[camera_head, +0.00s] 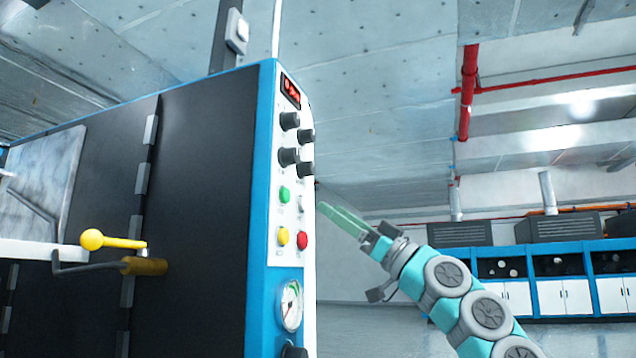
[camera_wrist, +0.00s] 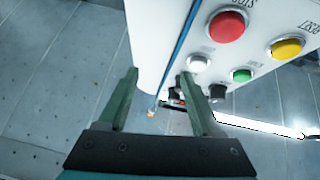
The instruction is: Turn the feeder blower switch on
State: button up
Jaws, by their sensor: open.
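The control panel (camera_head: 272,215) is the narrow white face of a blue-edged cabinet. It carries several black knobs (camera_head: 288,156), a green button (camera_head: 284,195), a yellow button (camera_head: 283,236), a red button (camera_head: 302,240) and a small pale control (camera_head: 301,203). The pale control also shows in the wrist view (camera_wrist: 198,62), close to the right finger. I cannot tell which control is the feeder blower switch; the labels are mostly unreadable. My gripper (camera_head: 325,208) is right of the panel, open and empty. In the wrist view its fingers (camera_wrist: 158,74) straddle the panel's edge, contact unclear.
Blue-and-white cabinets (camera_head: 560,275) stand far right.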

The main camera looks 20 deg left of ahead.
aim_at(313, 172)
jog(key=s+d+r+n+g+y, duration=0.1)
jog(key=s+d+n+g+y, duration=0.15)
jog(key=s+n+g, duration=0.2)
jog(key=shift+m+h, duration=0.35)
jog(key=shift+m, duration=0.1)
jog(key=shift+p+x, duration=1.15)
jog(key=shift+x, duration=2.65)
jog(key=shift+d, duration=0.1)
grip_shut()
